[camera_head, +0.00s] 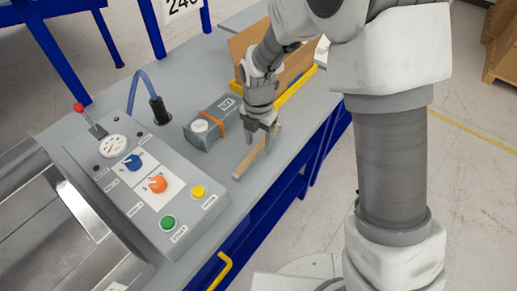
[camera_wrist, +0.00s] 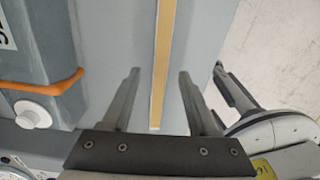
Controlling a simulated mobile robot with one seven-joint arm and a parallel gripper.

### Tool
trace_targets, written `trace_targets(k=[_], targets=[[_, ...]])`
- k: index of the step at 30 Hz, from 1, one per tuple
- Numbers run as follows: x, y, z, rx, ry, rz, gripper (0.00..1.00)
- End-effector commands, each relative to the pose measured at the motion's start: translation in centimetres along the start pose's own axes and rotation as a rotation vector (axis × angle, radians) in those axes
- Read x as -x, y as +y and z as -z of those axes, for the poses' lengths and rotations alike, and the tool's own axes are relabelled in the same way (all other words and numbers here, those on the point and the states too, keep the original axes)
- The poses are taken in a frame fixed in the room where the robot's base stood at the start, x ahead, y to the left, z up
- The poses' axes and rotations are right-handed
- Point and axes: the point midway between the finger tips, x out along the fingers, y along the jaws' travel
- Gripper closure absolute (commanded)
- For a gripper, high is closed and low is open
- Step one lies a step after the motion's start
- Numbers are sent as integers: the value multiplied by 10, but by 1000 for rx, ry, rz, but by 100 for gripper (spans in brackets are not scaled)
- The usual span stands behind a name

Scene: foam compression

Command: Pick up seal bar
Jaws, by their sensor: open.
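The seal bar (camera_head: 249,161) is a thin, light wooden-coloured strip lying on the grey tabletop. In the wrist view the seal bar (camera_wrist: 163,62) runs lengthwise up the middle of the picture, between the two fingers as seen from above. My gripper (camera_head: 262,140) is open over the bar's far part, pointing down. In the wrist view my gripper (camera_wrist: 159,78) has one finger on each side of the bar, with clear gaps. I cannot tell exactly how high the fingertips are above the table. Nothing is held.
A grey device with an orange band (camera_head: 211,122) stands just left of the bar. A control panel (camera_head: 150,180) with knobs and buttons is at the left front. A cardboard-filled yellow bin (camera_head: 296,88) stands behind my gripper. The table's edge runs close on the right.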

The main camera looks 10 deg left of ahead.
Motion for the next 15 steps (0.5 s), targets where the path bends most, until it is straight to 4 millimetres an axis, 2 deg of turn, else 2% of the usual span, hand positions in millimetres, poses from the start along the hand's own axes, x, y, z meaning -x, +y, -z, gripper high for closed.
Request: trace_targets(k=[3, 10, 11, 15], targets=[[-10, 0, 0, 1, 0, 1, 40], [-12, 0, 0, 1, -1, -1, 40], [-12, 0, 0, 1, -1, -1, 42], [-11, 0, 0, 0, -1, -1, 67]])
